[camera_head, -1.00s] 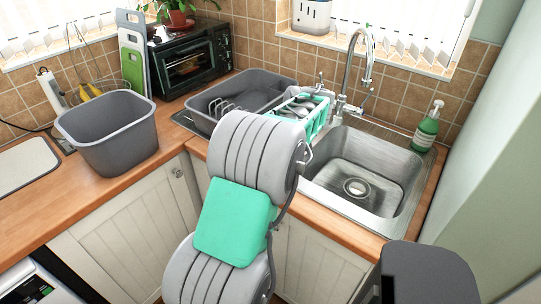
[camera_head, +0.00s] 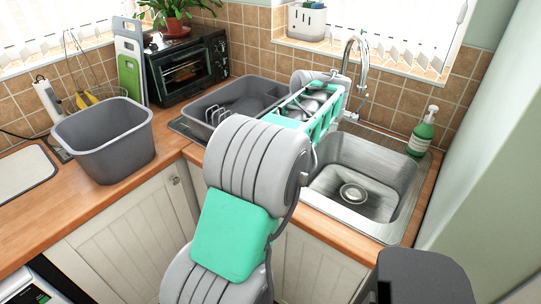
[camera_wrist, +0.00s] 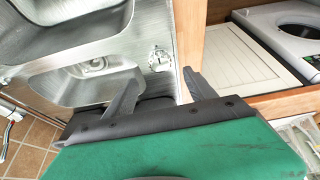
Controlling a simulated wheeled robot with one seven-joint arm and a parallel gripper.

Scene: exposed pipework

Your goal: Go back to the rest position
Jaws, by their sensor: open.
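My gripper (camera_wrist: 158,84) shows in the wrist view, with its two dark fingers spread apart and nothing between them. It is above the counter edge by the sink. In the head view my grey and green arm reaches from the bottom centre up toward the tap, and the gripper is hidden behind it. The metal sink (camera_head: 352,192) is right of the arm. It also shows at the upper left of the wrist view (camera_wrist: 60,85).
The tap (camera_head: 358,62) stands close behind my raised arm. A soap bottle (camera_head: 423,132) stands right of the sink. A grey drying rack (camera_head: 262,93), a grey tub (camera_head: 104,143) and a black oven (camera_head: 186,65) stand left. Cabinets (camera_head: 130,240) are below the counter.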

